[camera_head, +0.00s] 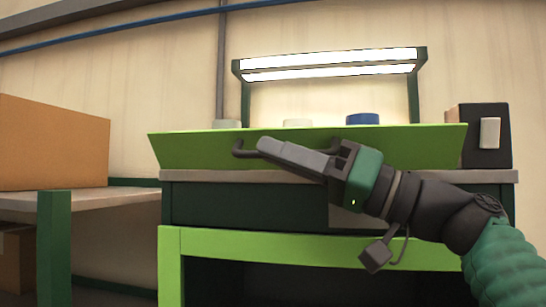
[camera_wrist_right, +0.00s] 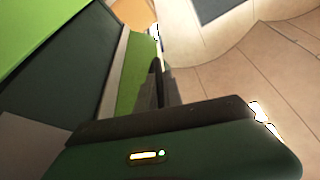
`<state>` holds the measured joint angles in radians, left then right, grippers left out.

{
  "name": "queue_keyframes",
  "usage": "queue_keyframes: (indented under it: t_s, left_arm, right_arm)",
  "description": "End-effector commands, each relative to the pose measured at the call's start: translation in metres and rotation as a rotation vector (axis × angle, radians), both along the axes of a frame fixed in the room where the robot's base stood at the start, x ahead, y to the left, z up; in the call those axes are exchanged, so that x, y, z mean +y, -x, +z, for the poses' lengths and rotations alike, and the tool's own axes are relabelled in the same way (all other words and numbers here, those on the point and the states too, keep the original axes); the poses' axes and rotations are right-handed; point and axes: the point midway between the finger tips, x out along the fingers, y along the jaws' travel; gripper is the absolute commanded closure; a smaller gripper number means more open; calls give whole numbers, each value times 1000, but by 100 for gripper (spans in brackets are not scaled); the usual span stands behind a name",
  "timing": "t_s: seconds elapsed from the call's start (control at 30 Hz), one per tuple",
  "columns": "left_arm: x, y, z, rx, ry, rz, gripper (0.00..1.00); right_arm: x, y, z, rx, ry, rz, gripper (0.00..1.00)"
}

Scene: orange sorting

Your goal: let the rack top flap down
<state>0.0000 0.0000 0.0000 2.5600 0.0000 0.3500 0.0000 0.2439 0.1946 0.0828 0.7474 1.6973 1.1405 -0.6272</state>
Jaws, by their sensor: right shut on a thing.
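The rack top flap (camera_head: 200,150) is a long bright green panel along the front top of the dark green rack (camera_head: 250,205). Its face is tilted and turned toward me. A dark bar handle (camera_head: 240,153) is on its face, with its middle hidden behind my fingers. My right gripper (camera_head: 268,147) reaches in from the right and is shut on the handle. In the right wrist view the gripper's fingers (camera_wrist_right: 157,88) show dark and close together, but the handle cannot be made out there. My left gripper is not in view.
A lit lamp frame (camera_head: 330,64) stands behind the flap. Round lids, one blue (camera_head: 362,118), show above its edge. A black box (camera_head: 480,135) stands at the right end. A cardboard box (camera_head: 50,145) sits on a table (camera_head: 100,202) at the left.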

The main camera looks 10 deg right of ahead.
Motion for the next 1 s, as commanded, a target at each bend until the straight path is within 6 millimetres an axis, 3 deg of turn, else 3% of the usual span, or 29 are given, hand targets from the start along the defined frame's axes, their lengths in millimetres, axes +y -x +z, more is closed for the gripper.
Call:
queue_keyframes:
  t_s: [0.07,0.1,0.17,0.57,1.0]
  left_arm:
    - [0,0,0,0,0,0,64]
    - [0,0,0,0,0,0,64]
    - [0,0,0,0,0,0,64]
    - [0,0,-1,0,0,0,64]
    - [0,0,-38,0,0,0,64]
  right_arm:
    - [-2,-1,0,1,-1,-7,100]
    - [-2,-1,0,1,-1,-7,88]
    - [-2,-1,0,1,-1,-6,80]
    - [2,0,0,0,1,-2,80]
    - [-62,26,-28,0,-2,-5,80]
